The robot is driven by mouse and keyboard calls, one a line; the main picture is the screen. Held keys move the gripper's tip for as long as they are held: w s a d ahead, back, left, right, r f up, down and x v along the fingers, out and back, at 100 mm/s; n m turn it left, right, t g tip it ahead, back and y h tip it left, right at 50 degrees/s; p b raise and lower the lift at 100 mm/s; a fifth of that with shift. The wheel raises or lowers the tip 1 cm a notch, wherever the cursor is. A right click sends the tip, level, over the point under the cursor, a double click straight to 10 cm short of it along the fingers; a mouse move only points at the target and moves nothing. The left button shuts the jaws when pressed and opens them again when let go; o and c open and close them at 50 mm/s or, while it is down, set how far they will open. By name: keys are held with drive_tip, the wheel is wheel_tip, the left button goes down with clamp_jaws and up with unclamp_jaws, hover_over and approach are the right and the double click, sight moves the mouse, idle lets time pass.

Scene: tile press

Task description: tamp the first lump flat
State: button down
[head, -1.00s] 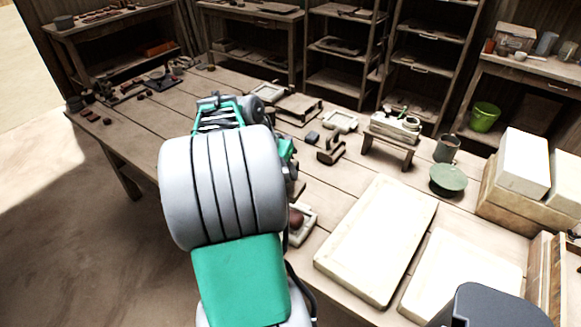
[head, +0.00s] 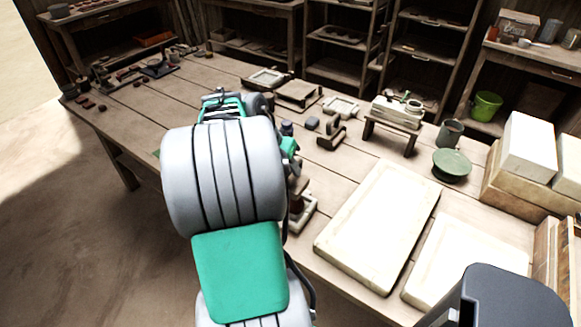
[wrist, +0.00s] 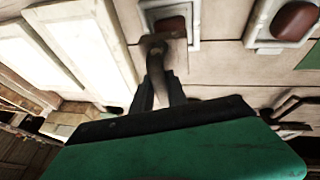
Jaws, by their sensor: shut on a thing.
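My gripper (wrist: 160,98) is shut on the dark handle of a tamping tool (wrist: 157,62) in the wrist view. A pale square mould (wrist: 192,20) with reddish-brown inside lies just beyond the tool. In the head view my arm hides the gripper. Beside the arm, a brown block (head: 298,192), seemingly the tool's foot, stands over or on the pale mould (head: 304,212). Whether it touches the clay cannot be told. A second pale mould (wrist: 254,26) in the wrist view holds a rounded red-brown lump (wrist: 296,20).
Two large pale slabs (head: 376,222) lie right of the mould. A wooden block tool (head: 331,137), a small bench (head: 392,134), a green round stand (head: 451,164) and a mug (head: 450,132) stand behind. White blocks (head: 527,146) are stacked at right. The table's left middle looks clear.

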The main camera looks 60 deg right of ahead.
sight(290, 182)
wheel_tip(290, 182, down, 9)
drive_tip(key=b, duration=0.7)
drive_tip(key=shift+a+r+p, duration=0.1)
drive_tip(key=shift+r+p, duration=0.7)
drive_tip(key=shift+r, duration=0.15)
drive_tip(key=shift+r+p, duration=0.2)
drive_tip(key=shift+p, duration=0.1)
wheel_tip(290, 182, up, 6)
drive_tip(key=p, duration=0.5)
drive_tip(key=shift+r, duration=0.2)
drive_tip(key=shift+s+d+f+b, duration=0.1)
drive_tip(key=shift+d+f+b, duration=0.1)
drive_tip(key=shift+f+b, duration=0.3)
drive_tip(key=shift+s+d+f+b, duration=0.15)
drive_tip(key=shift+s+f+b, duration=0.15)
drive_tip(key=shift+f+b, duration=0.05)
drive_tip(key=shift+r, duration=0.1)
